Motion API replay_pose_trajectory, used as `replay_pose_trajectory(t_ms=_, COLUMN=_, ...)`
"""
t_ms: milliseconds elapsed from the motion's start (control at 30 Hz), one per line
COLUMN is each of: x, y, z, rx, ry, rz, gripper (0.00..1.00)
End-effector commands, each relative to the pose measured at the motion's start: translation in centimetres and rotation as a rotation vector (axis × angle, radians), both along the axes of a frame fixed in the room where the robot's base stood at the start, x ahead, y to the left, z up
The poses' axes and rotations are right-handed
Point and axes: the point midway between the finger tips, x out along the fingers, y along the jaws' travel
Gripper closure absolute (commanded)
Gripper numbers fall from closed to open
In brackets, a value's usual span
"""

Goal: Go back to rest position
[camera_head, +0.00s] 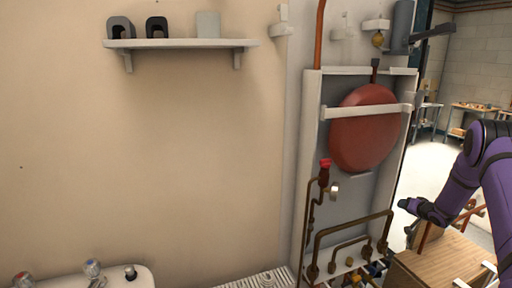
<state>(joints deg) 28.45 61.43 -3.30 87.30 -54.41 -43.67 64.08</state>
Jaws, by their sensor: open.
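My purple arm is at the right edge, bent, with my gripper (404,204) at its lower left end. The gripper is small and dark in this view and points left, beside the right edge of the pipe panel and above a wooden box. I see nothing held in it; its jaws are open, though the gap is hard to make out.
A white-framed panel (312,130) holds a red round tank (364,128) and copper pipes (318,243). The wooden box (446,262) stands below my gripper. A wall shelf (180,43) is at upper left, a white basin (135,280) at lower left. Tables stand behind.

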Motion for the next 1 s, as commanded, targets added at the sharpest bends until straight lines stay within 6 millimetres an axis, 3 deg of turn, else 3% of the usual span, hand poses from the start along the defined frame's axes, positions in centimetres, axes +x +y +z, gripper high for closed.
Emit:
replay_pose_trajectory(t_ms=33, x=0.4, y=0.6, z=2.8, rx=-0.033, ry=0.000, rz=-0.011, gripper=0.56)
replay_pose_trajectory(t_ms=100, x=0.5, y=1.1, z=5.8, rx=-0.079, ry=0.009, rz=-0.031, gripper=0.56)
replay_pose_trajectory(t_ms=267, x=0.0, y=2.8, z=12.4, rx=-0.168, ry=0.035, rz=-0.071, gripper=0.56)
replay_pose_trajectory(t_ms=467, x=-2.0, y=5.6, z=20.1, rx=-0.263, ry=0.077, rz=-0.112, gripper=0.56)
replay_pose_trajectory(t_ms=767, x=-7.6, y=10.5, z=29.8, rx=-0.366, ry=0.160, rz=-0.149, gripper=0.56)
replay_pose_trajectory(t_ms=1000, x=-14.1, y=14.9, z=35.7, rx=-0.421, ry=0.239, rz=-0.147, gripper=0.56)
